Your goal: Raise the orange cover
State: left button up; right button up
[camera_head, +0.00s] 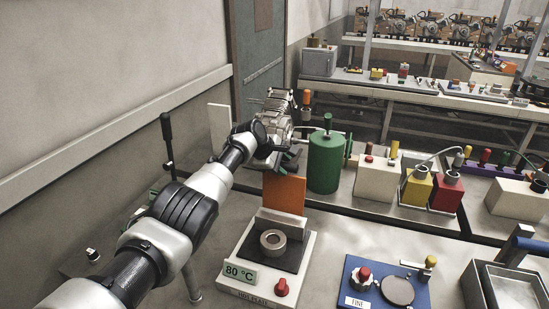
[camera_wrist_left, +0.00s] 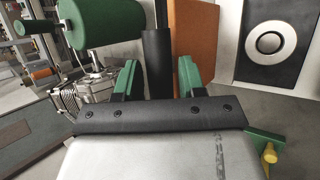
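The orange cover (camera_head: 284,193) is a flat panel standing upright at the back of the hot plate (camera_head: 306,262). It also shows in the left wrist view (camera_wrist_left: 196,42), just beyond the fingers. My left gripper (camera_head: 286,160) is above the cover's top edge, seen from behind. In the left wrist view its two green fingers (camera_wrist_left: 159,78) are apart. A black post (camera_wrist_left: 158,62) shows between them, with gaps on both sides; whether it belongs to the cover I cannot tell. A metal ring (camera_head: 272,241) sits on the plate's dark top. My right gripper is not in view.
A green cylinder (camera_head: 325,162) stands close right of my left gripper, and a grey engine-like part (camera_head: 278,112) is behind it. A black upright lever (camera_head: 167,135) stands left of my arm. A blue station (camera_head: 384,288) is right of the hot plate.

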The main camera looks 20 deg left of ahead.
pick_arm(q)
jog(key=shift+s+a+r, duration=0.2)
jog(key=shift+r, duration=0.25)
jog(key=b+v, duration=0.1)
jog(key=v, duration=0.8)
jog(key=shift+s+r, duration=0.2)
jog(key=shift+s, duration=0.05)
jog(key=shift+a, duration=0.15)
